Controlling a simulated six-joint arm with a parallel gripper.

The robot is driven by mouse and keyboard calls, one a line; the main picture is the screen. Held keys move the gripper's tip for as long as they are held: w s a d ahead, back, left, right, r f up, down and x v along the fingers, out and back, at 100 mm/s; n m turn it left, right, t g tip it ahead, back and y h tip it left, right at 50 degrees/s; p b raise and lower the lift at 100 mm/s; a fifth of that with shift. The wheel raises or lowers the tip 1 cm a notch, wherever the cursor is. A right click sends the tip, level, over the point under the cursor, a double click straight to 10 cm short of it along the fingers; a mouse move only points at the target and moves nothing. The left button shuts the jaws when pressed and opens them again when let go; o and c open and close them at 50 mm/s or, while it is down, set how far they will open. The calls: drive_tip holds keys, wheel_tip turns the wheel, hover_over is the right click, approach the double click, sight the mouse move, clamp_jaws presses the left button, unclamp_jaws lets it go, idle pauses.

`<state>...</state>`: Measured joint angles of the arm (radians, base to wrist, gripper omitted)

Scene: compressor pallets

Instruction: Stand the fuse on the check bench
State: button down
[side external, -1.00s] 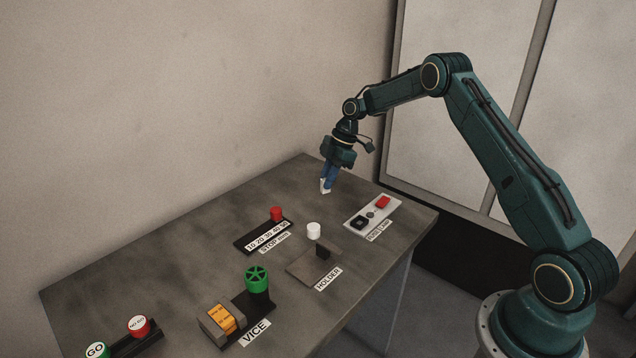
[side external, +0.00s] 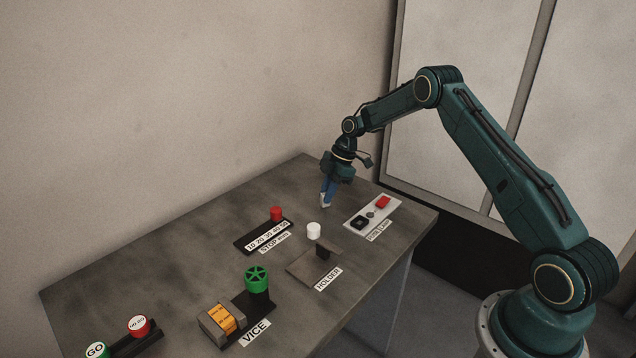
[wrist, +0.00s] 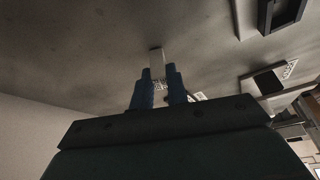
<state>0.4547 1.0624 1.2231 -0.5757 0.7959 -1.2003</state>
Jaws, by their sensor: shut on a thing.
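My gripper (side external: 327,192) has blue fingers that point down over the far part of the grey check bench (side external: 190,230). It is shut on a small pale piece, which I take to be the fuse (side external: 323,204). In the wrist view the fuse (wrist: 156,60) is a narrow pale block that sticks out past the fingertips (wrist: 160,78). The fingers hide part of it. The fuse's lower end is close to the bench top; I cannot tell whether it touches.
A white plate (side external: 360,228) with a black socket and a red button lies right of my gripper. A white cylinder (side external: 313,230), the holder (side external: 305,265), a stop with a red knob (side external: 276,214) and the vice (side external: 238,320) stand nearer. Bench left of the gripper is clear.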

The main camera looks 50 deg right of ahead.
drive_tip(key=shift+f, duration=0.1)
drive_tip(key=c, duration=1.4)
unclamp_jaws()
drive_tip(key=v, duration=1.2)
drive_tip(key=shift+d, duration=0.1)
